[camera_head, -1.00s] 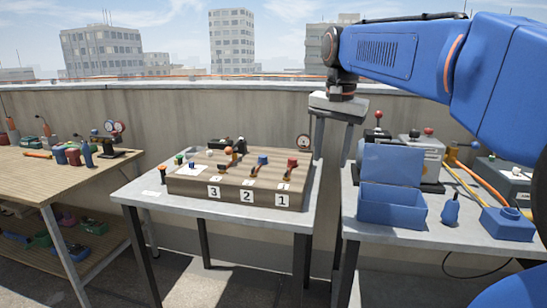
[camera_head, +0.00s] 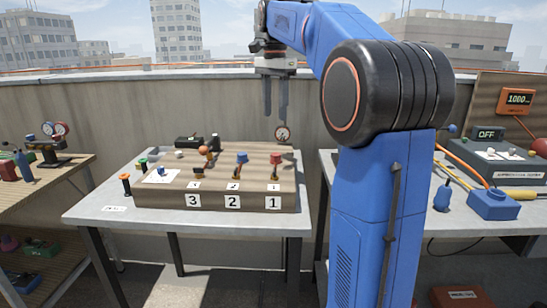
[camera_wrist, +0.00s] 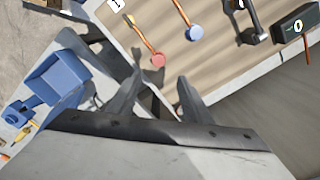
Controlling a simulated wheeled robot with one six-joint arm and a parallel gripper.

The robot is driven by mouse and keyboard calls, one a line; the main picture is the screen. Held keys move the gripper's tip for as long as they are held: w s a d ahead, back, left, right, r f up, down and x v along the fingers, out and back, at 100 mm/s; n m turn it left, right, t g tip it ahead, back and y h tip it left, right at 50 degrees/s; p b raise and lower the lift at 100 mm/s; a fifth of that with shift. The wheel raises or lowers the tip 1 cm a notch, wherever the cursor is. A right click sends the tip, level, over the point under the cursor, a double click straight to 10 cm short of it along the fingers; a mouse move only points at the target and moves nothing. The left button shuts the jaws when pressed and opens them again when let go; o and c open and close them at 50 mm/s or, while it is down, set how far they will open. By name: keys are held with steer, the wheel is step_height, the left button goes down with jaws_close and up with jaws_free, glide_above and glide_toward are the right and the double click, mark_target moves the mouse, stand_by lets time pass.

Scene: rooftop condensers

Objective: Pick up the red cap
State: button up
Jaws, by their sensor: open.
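The red cap (camera_head: 276,158) tops a short copper-coloured stem at station 1, the right end of the wooden block (camera_head: 215,199). In the wrist view the red cap (camera_wrist: 158,60) lies just beyond the fingertips, roughly between them in the picture. My gripper (camera_head: 275,115) is open and empty, pointing down above the back right part of the block, higher than the cap and apart from it. The gripper's two fingers also show in the wrist view (camera_wrist: 159,82). Nothing hides the cap.
A blue cap (camera_head: 242,157) stands at station 2, close left of the red one, and an orange cap (camera_head: 204,150) at station 3. A gauge (camera_head: 282,133) stands behind the block.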

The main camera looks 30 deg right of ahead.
glide_above(276, 153)
steer(key=f, duration=0.8)
steer(key=shift+s+a+f, duration=0.1)
steer(key=shift+a, duration=0.15)
steer(key=shift+d+f, duration=0.2)
steer(key=shift+f, duration=2.45)
steer(key=c, duration=1.1)
